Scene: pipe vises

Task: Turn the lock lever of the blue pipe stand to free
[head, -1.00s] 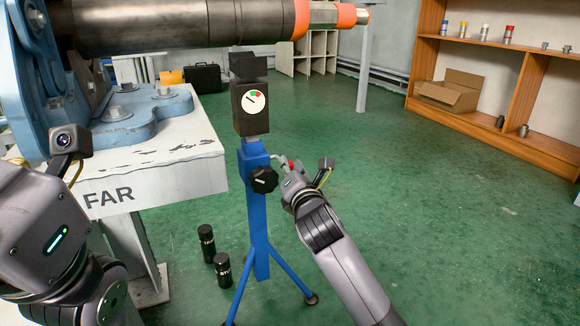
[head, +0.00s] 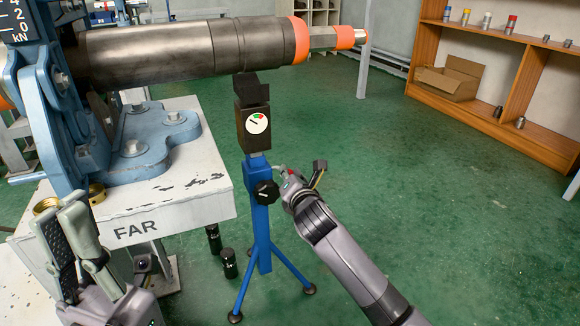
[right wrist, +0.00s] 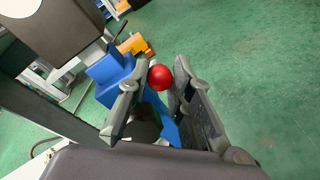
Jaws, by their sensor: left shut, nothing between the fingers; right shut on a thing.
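The blue pipe stand (head: 262,225) stands upright on its tripod legs in the head view, with a black V-head holder and dial (head: 256,123) on top. Its lock lever ends in a red ball, which shows in the right wrist view (right wrist: 160,77). My right gripper (head: 285,179) is at the lever, right of the stand. In the right wrist view its fingers (right wrist: 160,95) are closed around the lever's red ball end. In the head view the lever is mostly hidden by the gripper. My left gripper (head: 75,225) is shut and empty, at the left by the white table.
A dark pipe with orange bands (head: 170,45) lies above the stand, its left side in the blue vise (head: 165,125) on the white table marked FAR (head: 190,205). A black knob (head: 265,193) is on the stand. Black cylinders (head: 229,263) stand on the floor. Floor to the right is clear.

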